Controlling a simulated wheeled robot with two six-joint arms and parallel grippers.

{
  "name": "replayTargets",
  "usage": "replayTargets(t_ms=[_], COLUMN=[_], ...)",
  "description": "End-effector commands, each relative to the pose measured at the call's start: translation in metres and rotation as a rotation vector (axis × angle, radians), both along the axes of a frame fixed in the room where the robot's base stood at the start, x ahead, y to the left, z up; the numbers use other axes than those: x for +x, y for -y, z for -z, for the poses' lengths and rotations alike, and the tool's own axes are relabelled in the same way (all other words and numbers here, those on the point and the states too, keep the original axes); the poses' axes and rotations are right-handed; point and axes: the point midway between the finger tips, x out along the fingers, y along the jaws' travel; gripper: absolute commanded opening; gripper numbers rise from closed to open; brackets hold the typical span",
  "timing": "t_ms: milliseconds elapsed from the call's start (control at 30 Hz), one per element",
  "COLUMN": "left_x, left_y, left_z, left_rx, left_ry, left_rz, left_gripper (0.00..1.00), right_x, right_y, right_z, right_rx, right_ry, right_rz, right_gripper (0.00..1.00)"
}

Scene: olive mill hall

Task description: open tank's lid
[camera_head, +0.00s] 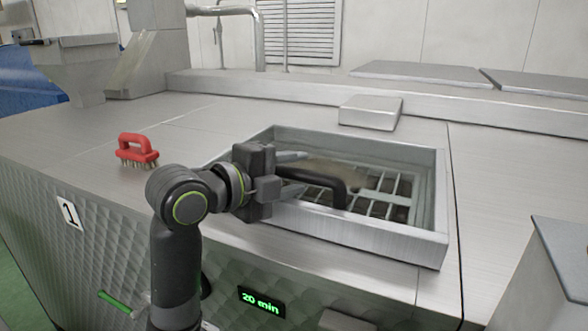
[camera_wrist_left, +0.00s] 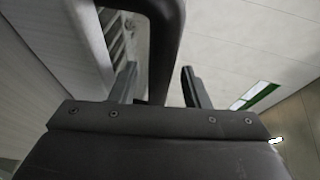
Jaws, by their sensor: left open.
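The tank opening (camera_head: 446,205) is a raised rectangular metal frame in the steel worktop. A metal grate (camera_head: 400,190) shows within it; I cannot tell the lid's edges apart from it. A black bar handle (camera_head: 335,186) bends across the near left part of the grate. My left gripper (camera_head: 300,172) is over the frame's left side, open, its fingers pointing right at the handle. In the left wrist view the handle (camera_wrist_left: 164,50) stands between the two open fingers (camera_wrist_left: 160,88), with gaps visible on both sides. My right gripper is not in view.
A red brush (camera_head: 137,150) lies on the worktop to the left. A small metal block (camera_head: 370,112) stands behind the frame. A "20 min" display (camera_head: 261,301) is on the front panel. A grey metal body (camera_head: 565,255) stands at the right. The left worktop is mostly clear.

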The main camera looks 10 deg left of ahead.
Motion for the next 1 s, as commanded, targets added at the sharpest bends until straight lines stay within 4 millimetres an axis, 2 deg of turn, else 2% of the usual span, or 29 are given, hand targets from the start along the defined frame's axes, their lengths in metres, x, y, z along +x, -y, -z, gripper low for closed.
replayTargets(t_ms=[400, 733, 1000], left_x=[0.0045, 0.0044, 0.0046], left_y=[0.0041, 0.0040, 0.0041], left_z=[0.0018, 0.0017, -0.0002], left_rx=[0.002, 0.002, 0.001], left_ry=[0.000, 0.000, 0.000], left_rz=[-0.001, -0.001, 0.000], left_gripper=[0.42, 0.00, 0.00], right_x=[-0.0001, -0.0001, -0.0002], right_y=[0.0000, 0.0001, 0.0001], right_z=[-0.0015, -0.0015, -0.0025], right_rx=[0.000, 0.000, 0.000], right_ry=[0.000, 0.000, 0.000], right_rz=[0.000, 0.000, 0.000], right_gripper=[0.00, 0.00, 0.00])
